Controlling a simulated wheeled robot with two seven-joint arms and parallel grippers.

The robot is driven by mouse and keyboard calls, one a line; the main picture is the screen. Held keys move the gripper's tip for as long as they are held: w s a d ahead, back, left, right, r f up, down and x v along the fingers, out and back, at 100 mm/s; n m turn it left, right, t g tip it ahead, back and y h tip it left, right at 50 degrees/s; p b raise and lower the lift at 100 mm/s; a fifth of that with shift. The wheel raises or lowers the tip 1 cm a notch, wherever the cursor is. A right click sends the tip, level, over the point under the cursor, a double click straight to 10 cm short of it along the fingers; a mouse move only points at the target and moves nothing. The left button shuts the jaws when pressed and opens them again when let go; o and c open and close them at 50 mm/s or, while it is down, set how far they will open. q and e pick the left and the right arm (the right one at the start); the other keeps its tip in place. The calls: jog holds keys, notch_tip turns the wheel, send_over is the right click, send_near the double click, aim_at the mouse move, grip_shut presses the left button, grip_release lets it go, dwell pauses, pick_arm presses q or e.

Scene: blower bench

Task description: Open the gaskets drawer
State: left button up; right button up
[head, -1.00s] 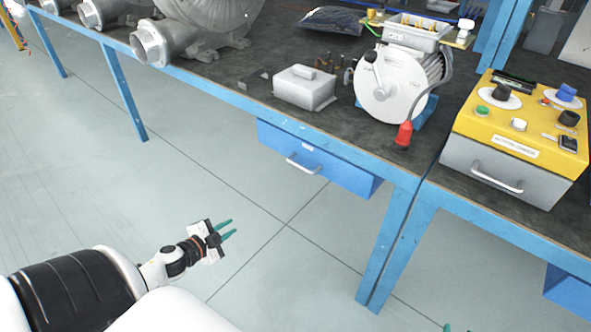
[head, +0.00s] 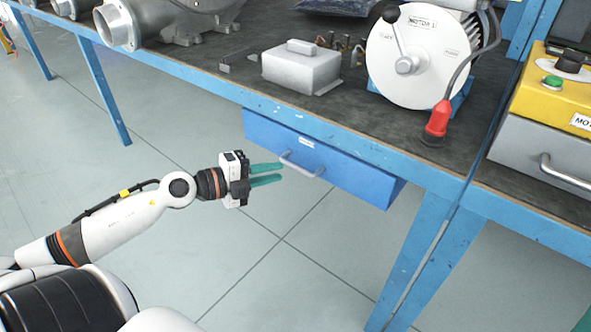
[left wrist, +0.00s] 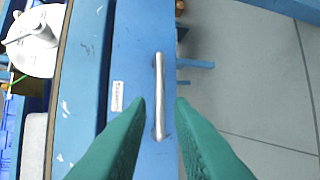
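The blue drawer (head: 345,172) hangs under the front edge of the bench and looks shut. It has a small white label (head: 306,143), too small to read, and a silver bar handle (head: 300,168). My left gripper (head: 281,173) is open and empty, with its teal fingers pointing at the handle's left end. In the left wrist view, the handle (left wrist: 159,97) lies ahead, between the two spread fingertips (left wrist: 162,102). I cannot tell whether they touch it. Only a teal tip of my right gripper (head: 584,322) shows at the bottom right corner.
The blue bench edge (head: 200,84) runs just above the drawer, and a blue leg (head: 420,262) stands to its right. A grey box (head: 301,68), a motor (head: 408,55) and a red plug (head: 438,120) are on top. The floor in front is clear.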

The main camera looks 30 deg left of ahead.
aim_at(293, 168)
pick_arm(q)
jog(key=x, duration=0.4)
jog(key=shift+w, duration=0.25)
jog(key=shift+x, duration=1.1)
jog(key=shift+f, duration=0.1)
jog(key=shift+c, duration=0.3)
grip_shut()
